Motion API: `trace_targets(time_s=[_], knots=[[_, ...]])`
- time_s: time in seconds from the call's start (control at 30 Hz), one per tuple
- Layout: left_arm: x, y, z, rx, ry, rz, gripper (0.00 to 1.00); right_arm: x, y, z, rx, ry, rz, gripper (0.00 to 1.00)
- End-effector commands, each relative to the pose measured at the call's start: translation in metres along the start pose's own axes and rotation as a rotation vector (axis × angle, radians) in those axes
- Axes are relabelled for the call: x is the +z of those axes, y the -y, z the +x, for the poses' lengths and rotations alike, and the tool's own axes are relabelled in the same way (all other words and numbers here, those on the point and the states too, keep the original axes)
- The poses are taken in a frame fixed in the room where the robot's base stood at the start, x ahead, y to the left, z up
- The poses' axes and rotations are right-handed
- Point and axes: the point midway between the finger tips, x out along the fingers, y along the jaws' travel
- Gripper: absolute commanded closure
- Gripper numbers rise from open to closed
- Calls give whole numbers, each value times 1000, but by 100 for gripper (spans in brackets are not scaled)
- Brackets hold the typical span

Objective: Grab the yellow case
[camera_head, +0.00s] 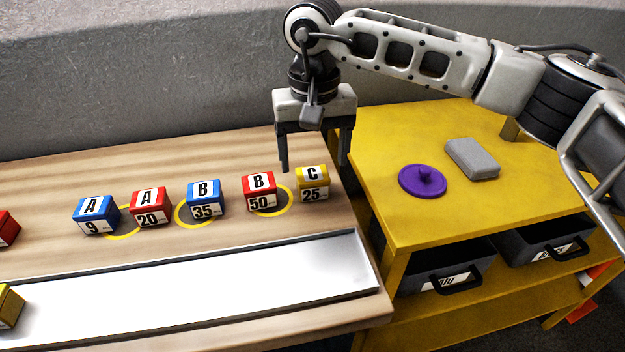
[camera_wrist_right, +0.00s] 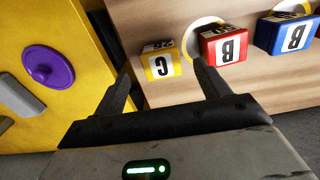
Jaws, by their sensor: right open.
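A yellow case (camera_head: 312,184) marked C 25 stands on the wooden bench at the right end of a row of cases. Another yellow case (camera_head: 9,306) is partly cut off at the lower left edge of the head view. My right gripper (camera_head: 314,168) is open and empty, with its fingers pointing down above and behind the C case. In the right wrist view the C case (camera_wrist_right: 160,64) shows ahead of and between the fingertips of the open gripper (camera_wrist_right: 166,78), apart from them. My left gripper is not in view.
A red case (camera_head: 259,192) marked B 50 stands just left of the C case. A blue case (camera_head: 204,199) and others continue the row. A pale metal strip (camera_head: 200,290) lies in front. A yellow cart (camera_head: 390,180) at right bears a purple lidded disc (camera_head: 422,181) and grey block (camera_head: 472,158).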

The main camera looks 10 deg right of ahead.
Motion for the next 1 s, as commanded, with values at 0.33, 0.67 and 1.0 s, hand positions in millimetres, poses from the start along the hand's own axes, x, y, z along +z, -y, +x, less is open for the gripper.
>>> trace_targets(time_s=[0.33, 0.67, 1.0], knots=[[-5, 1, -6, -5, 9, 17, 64, 3, 1, 41, 1, 4, 1, 25], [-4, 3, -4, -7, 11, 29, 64, 2, 2, 54, -1, 0, 0, 25], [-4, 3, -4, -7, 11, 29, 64, 2, 2, 53, -1, 0, 0, 78]])
